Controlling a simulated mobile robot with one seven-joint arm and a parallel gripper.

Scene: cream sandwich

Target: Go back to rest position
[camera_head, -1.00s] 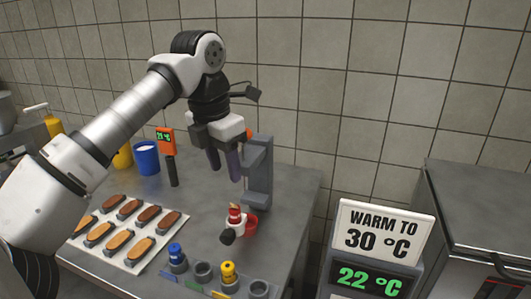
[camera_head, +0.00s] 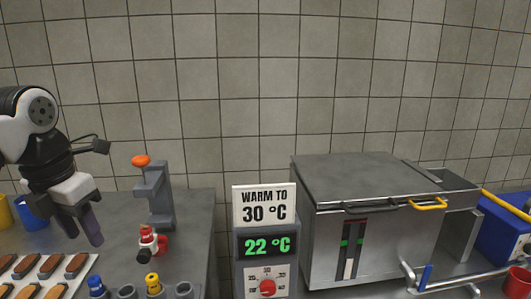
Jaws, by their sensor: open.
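My gripper (camera_head: 82,228) hangs at the left of the head view, above the counter (camera_head: 192,225). Its two dark fingers point down, apart, with nothing between them. The tray of pastries (camera_head: 88,262) lies below it, cut by the left edge. A grey stand with an orange top (camera_head: 158,195) is to its right. A small red and white item (camera_head: 147,237) sits at the foot of that stand, apart from my gripper.
A control post shows "WARM TO 30 °C" (camera_head: 265,206) and a 22 °C display (camera_head: 268,245), with a red knob (camera_head: 267,288). A metal box (camera_head: 330,190) with handles stands right of it. A blue container (camera_head: 500,230) is at the far right. Blue-topped (camera_head: 97,283) and yellow-topped (camera_head: 152,280) items stand in front.

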